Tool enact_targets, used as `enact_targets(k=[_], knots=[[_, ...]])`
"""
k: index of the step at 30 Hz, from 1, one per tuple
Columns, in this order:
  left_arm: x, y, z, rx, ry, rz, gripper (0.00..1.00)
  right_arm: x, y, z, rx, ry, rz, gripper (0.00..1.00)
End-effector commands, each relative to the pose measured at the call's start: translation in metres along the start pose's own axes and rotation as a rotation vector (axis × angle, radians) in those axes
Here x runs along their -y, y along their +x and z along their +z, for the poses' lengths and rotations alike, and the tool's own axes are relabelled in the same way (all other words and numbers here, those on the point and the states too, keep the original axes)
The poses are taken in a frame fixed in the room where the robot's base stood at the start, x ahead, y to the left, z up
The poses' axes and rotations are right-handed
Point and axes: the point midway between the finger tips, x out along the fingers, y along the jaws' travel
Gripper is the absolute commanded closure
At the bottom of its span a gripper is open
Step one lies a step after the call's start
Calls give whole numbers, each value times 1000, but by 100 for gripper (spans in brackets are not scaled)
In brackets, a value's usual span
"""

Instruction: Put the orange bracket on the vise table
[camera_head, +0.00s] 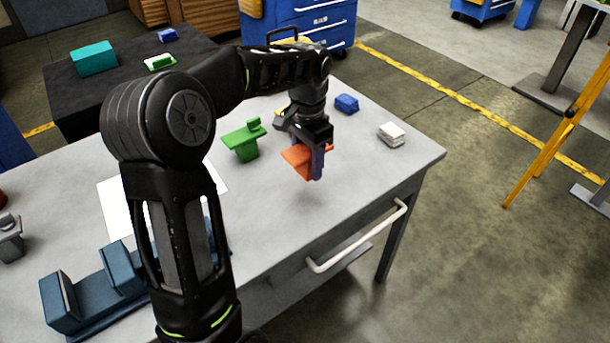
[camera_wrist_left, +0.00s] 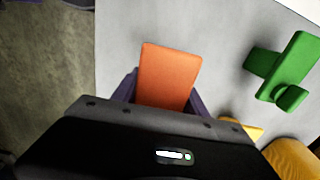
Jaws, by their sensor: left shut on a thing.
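My left gripper (camera_head: 318,163) is shut on the orange bracket (camera_head: 298,160) and holds it over the right half of the grey table; a shadow lies on the tabletop below it. In the left wrist view the orange bracket (camera_wrist_left: 168,75) sits between the purple fingers, its flat face showing and its lower part hidden by the gripper body. A blue vise (camera_head: 120,268) stands at the table's front left, partly hidden behind my left arm. I cannot tell whether it is the vise table of the task. My right gripper is not in view.
A green bracket (camera_head: 243,142) stands left of my gripper and also shows in the left wrist view (camera_wrist_left: 290,65). A blue block (camera_head: 346,103) and white stacked pieces (camera_head: 391,134) lie to the right. A white sheet (camera_head: 112,208) lies mid-left. A black table (camera_head: 120,98) stands behind.

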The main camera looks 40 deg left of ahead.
Motion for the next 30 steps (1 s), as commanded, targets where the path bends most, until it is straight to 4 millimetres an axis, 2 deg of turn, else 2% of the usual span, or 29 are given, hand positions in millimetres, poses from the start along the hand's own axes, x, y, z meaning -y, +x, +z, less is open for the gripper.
enact_targets(k=[8,15,18,30], knots=[[0,3,0,0,0,0,100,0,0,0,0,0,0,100],[0,39,0,2,0,0,100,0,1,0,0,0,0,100],[0,48,0,0,1,-1,100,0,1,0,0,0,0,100],[0,53,0,-1,0,-1,100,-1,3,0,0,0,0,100]])
